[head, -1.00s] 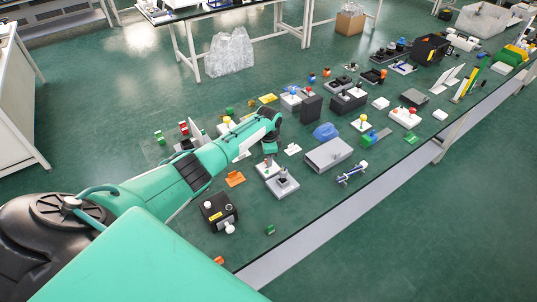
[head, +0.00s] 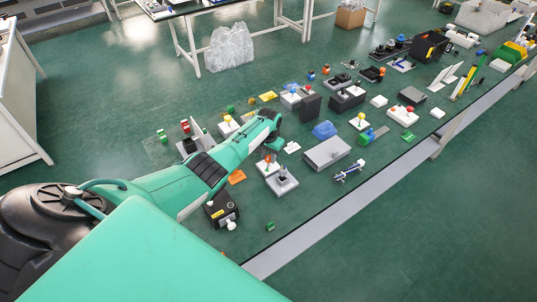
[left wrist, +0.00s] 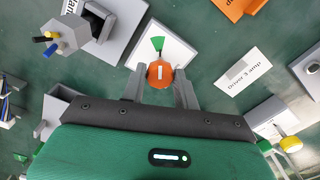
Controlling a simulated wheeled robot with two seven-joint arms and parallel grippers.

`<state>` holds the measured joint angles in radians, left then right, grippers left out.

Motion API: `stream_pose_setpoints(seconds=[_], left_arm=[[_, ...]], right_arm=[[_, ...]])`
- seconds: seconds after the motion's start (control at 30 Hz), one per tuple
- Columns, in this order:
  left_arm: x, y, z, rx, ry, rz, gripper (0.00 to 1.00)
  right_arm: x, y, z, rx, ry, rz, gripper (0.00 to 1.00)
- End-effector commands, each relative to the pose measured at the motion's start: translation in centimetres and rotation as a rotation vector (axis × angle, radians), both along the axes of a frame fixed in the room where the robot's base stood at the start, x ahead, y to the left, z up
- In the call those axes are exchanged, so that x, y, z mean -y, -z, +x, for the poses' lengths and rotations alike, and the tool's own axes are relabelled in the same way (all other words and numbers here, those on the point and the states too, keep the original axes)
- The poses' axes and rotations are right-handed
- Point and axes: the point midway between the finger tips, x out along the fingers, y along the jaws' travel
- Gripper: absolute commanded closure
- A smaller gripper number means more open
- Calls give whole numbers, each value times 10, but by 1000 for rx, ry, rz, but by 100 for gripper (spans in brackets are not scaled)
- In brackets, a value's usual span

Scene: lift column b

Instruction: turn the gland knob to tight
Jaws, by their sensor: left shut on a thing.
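The gland knob (left wrist: 160,74) is orange with a white mark and sits on a pale square plate (left wrist: 178,50) with a green wedge printed on it. In the left wrist view the white mark points up, roughly toward the green wedge. My left gripper (left wrist: 160,88) has a finger on each side of the knob and is shut on it. In the head view the knob (head: 267,158) shows small and orange on its grey base, with my left gripper (head: 274,146) just beside it, its fingers hard to make out. My right gripper is not in view.
A grey base with a dark lever (head: 282,180) stands close by in front. A black box (head: 222,210) is nearer, and an orange piece (left wrist: 237,8) lies close by. A white label card (left wrist: 243,72) lies right of the plate in the wrist view. Several fixtures crowd the table.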

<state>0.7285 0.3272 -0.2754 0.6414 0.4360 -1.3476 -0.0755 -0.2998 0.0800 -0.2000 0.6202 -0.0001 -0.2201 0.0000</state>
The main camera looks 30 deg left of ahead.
Motion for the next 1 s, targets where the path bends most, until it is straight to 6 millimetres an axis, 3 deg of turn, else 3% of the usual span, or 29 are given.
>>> stream_pose_setpoints(seconds=[0.3, 0.8, 0.83, 0.9, 1.0], left_arm=[[-1, -2, 1, 3, -104, 1, 92], [-1, -2, 1, 4, -119, 1, 92], [-1, -2, 1, 4, -119, 1, 64], [-1, -1, 1, 4, -119, 1, 50], [-1, -1, 1, 3, -119, 1, 48]], right_arm=[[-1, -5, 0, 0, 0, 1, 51], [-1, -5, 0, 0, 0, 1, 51], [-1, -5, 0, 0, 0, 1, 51], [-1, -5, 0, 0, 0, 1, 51], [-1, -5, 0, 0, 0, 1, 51]])
